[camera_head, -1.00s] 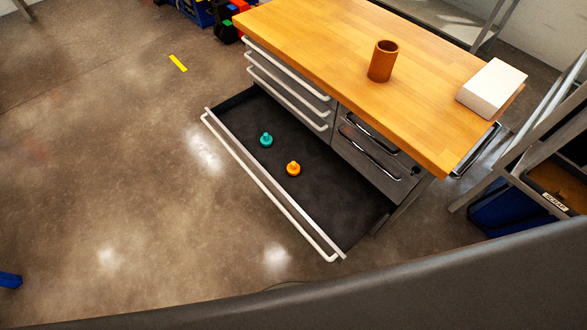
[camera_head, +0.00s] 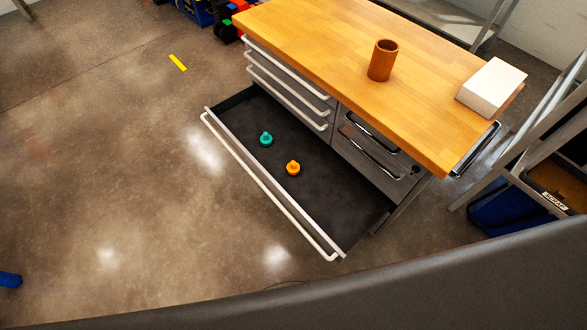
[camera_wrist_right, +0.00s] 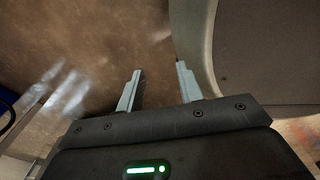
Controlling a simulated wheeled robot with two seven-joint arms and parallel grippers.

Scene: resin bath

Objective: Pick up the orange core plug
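The orange core plug (camera_head: 293,168) stands in the open bottom drawer (camera_head: 335,205) of the workbench, near its middle. A teal plug (camera_head: 266,139) of similar shape stands in the same drawer, to the upper left of the orange one. My right gripper (camera_wrist_right: 160,80) shows only in the right wrist view. Its two grey fingers are apart, with nothing between them but the floor behind. No plug shows in that view. My left gripper is not in either view.
The wooden bench top (camera_head: 330,50) above the drawer bears a brown cup (camera_head: 382,60) and a white block (camera_head: 491,87). A metal cart with a blue bin (camera_head: 500,212) stands at the right.

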